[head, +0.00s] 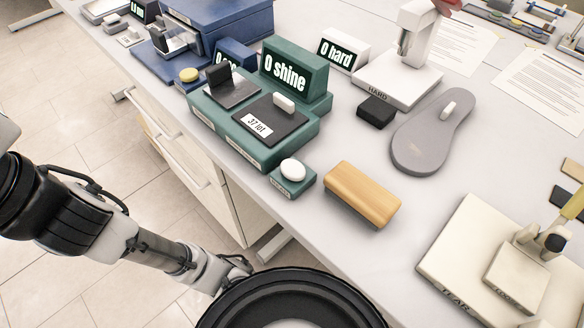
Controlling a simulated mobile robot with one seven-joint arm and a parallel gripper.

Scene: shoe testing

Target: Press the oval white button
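The oval white button (293,170) sits on top of a small green box (301,186) near the table's front edge, in front of the green device with the "0 shine" display (294,75). My gripper (240,265) is at the end of my arm, low and to the left of the button, out past the table's front edge. It is apart from the button. Its fingertips are small and partly hidden by the dark round rim at the bottom, so its opening is unclear.
A wooden block (362,194) lies right of the button. A grey sole (430,130) and black block (376,111) lie behind it. A cream device (455,255) stands at right. A yellow round button (189,75) sits by the blue machine. Drawers (185,165) are below the table.

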